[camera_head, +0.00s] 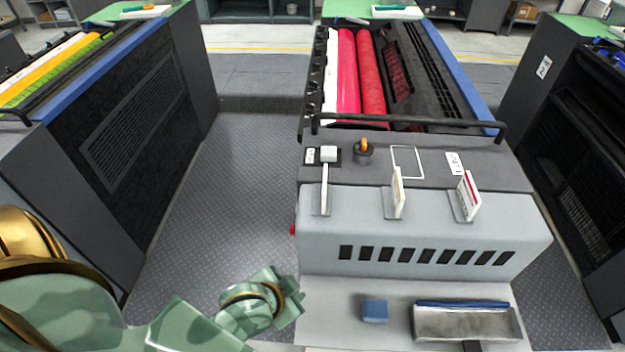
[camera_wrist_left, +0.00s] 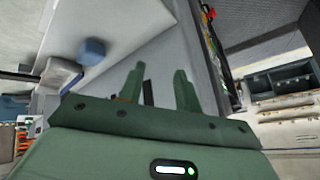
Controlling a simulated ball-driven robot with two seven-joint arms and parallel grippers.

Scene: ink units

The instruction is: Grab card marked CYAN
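The middle card (camera_head: 398,195) has an orange-yellow stripe. The right card (camera_head: 468,197) has a red-magenta stripe. I cannot read a CYAN mark on either. My left gripper (camera_head: 291,296) is low and left of the unit's front, apart from the cards. The wrist view shows its two fingers (camera_wrist_left: 159,88) spread with nothing held between them. My right gripper is not in view.
A blue block (camera_head: 375,311) and a metal tray (camera_head: 466,324) lie on the lower ledge. A dark bar (camera_head: 410,122) crosses behind. Dark units flank the floor aisle (camera_head: 225,200).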

